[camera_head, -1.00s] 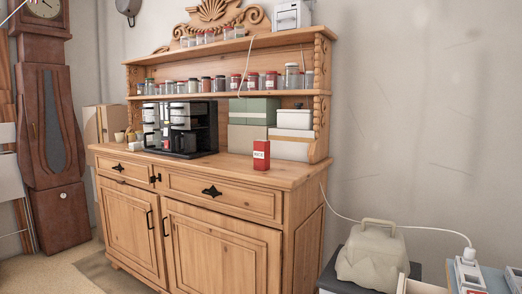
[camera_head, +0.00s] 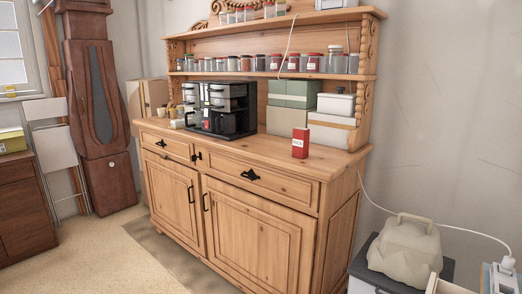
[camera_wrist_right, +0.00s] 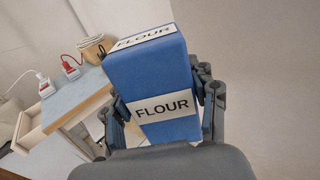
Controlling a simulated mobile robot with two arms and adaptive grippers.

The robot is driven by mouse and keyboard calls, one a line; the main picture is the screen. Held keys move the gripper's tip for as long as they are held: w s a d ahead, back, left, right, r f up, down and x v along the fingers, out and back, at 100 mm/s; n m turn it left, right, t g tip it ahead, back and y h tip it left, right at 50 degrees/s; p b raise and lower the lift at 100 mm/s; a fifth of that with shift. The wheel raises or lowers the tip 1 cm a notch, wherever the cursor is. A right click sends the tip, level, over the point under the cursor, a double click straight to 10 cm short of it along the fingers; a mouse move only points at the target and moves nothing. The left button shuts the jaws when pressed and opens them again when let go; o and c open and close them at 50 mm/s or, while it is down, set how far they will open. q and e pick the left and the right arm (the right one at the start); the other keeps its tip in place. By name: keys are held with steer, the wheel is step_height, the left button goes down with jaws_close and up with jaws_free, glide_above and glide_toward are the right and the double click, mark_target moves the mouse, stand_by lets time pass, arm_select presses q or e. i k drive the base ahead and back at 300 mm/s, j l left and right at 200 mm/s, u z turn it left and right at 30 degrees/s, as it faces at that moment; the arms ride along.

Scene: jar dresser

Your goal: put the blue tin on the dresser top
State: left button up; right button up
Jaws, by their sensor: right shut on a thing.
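The blue tin (camera_wrist_right: 150,75), with white FLOUR labels, fills the middle of the right wrist view. My right gripper (camera_wrist_right: 165,108) is shut on it, with one finger on each side. The wooden dresser top (camera_head: 255,155) is in the head view, in front of the back shelves. A red tin (camera_head: 300,143) stands on the right part of it. Neither gripper nor the blue tin shows in the head view.
Green and white boxes (camera_head: 290,93) stand at the back right. The front strip and right end are bare.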

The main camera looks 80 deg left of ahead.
mark_target(324, 162)
steer(key=j+u, duration=0.2)
steer(key=j, duration=0.3)
steer(key=i+j+u, duration=0.15)
steer(key=j, duration=0.35)
steer(key=j+u, duration=0.2)
steer(key=j, duration=0.3)
steer(key=i+j+u, duration=0.15)
steer(key=j, duration=0.3)
steer(key=i+j+u, duration=0.2)
steer(key=j, duration=0.3)
steer(key=k, duration=0.1)
